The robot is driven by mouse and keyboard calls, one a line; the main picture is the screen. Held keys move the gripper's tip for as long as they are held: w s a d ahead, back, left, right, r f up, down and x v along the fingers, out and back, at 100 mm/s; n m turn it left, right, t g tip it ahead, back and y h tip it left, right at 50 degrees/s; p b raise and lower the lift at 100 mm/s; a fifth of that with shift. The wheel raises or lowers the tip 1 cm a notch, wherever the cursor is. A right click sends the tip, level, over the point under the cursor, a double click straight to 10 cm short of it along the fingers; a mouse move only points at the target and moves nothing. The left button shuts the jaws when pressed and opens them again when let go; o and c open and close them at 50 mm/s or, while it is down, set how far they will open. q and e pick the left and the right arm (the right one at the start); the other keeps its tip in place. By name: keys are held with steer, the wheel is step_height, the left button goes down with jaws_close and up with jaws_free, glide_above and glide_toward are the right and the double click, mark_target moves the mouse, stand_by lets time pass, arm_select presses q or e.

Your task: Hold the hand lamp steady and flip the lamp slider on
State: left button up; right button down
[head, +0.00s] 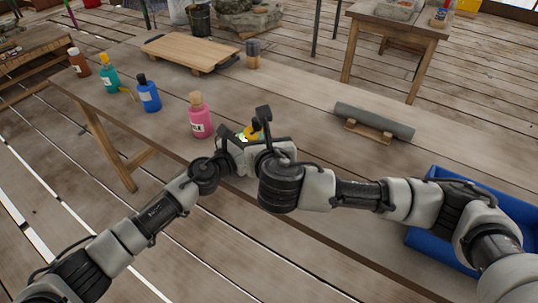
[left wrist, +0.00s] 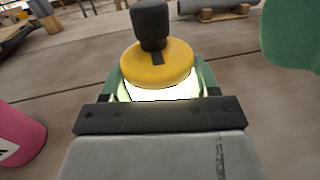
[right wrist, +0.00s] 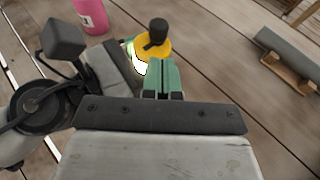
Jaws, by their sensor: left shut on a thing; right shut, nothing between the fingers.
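The hand lamp has a yellow cap (left wrist: 157,66) with a black knob (left wrist: 151,24) on top, and a bright white glow shows below the cap. In the head view the lamp (head: 254,130) is partly hidden by my arms. My left gripper (left wrist: 158,90) is shut on the lamp, a green finger on each side. My right gripper (right wrist: 165,77) is shut and empty, its green fingertips close beside the lamp (right wrist: 152,48); contact is not clear. Part of it shows large in the left wrist view (left wrist: 292,35). A small dark mark sits on the cap; I cannot tell if it is the slider.
A pink bottle (head: 199,118) stands left of the lamp, with blue (head: 148,95), teal (head: 108,77) and brown bottles (head: 79,63) beyond. A wooden board (head: 190,53) lies behind. A grey cylinder (head: 373,119) rests on a wooden cradle at right. A blue bin (head: 425,243) is at lower right.

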steer(key=a+v, duration=0.1)
steer(key=v, duration=0.7)
steer(key=shift+s+d, duration=0.4)
steer(key=shift+d, duration=0.05)
steer(key=shift+r, duration=0.1)
arm_select(q)
steer(key=o, duration=1.1)
